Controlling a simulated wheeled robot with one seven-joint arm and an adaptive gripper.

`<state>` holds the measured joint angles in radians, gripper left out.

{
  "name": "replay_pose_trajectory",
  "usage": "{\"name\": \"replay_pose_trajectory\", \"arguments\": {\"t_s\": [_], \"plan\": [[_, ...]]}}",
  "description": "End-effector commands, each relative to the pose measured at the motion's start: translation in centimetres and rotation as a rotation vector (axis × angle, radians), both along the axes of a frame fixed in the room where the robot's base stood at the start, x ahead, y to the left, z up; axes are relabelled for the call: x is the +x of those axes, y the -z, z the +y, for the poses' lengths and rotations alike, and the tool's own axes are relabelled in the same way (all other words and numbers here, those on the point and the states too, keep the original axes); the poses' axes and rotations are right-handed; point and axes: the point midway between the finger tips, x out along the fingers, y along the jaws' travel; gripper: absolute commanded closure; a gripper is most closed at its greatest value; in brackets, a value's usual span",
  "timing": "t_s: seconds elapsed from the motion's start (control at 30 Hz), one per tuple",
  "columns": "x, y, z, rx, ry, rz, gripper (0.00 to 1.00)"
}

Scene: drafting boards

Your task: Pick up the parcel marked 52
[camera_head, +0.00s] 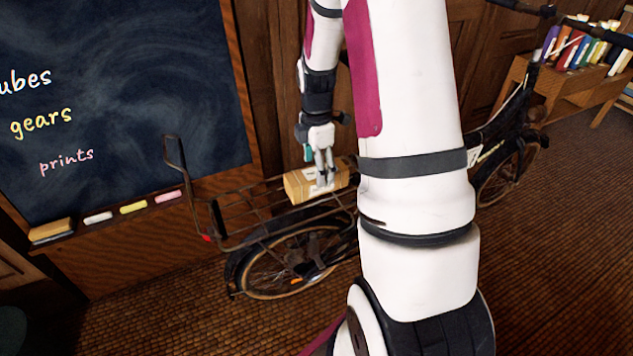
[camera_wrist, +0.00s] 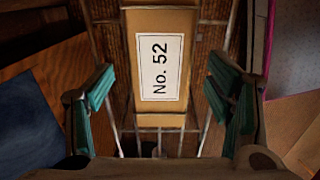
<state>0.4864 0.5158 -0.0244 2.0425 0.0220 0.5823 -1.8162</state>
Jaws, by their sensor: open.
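The parcel marked 52 (camera_head: 301,186) is a tan box with a white label, lying on the rear rack of a bicycle. In the wrist view the parcel (camera_wrist: 161,112) shows its "No. 52" label facing up at me. My gripper (camera_head: 324,182) points down at the parcel from above in the head view; whether it touches the box cannot be told there. In the wrist view my gripper (camera_wrist: 162,108) is open, with teal pads apart on the left and right of the parcel and a gap on each side.
The bicycle's wire rack (camera_head: 245,208) lies under the parcel. A blackboard (camera_head: 110,110) with chalks on its ledge stands at the left. A shelf of books (camera_head: 585,50) is at the far right. My arm hides the bicycle's middle. The floor in front is clear.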

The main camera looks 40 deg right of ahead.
Motion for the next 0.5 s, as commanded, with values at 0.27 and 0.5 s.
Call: {"name": "replay_pose_trajectory", "arguments": {"t_s": [0.27,0.5], "plan": [[0.0,4.1,-0.1,0.002,0.0,0.003,0.27],[0.0,4.6,-0.1,0.0,-0.001,0.001,0.27]]}}
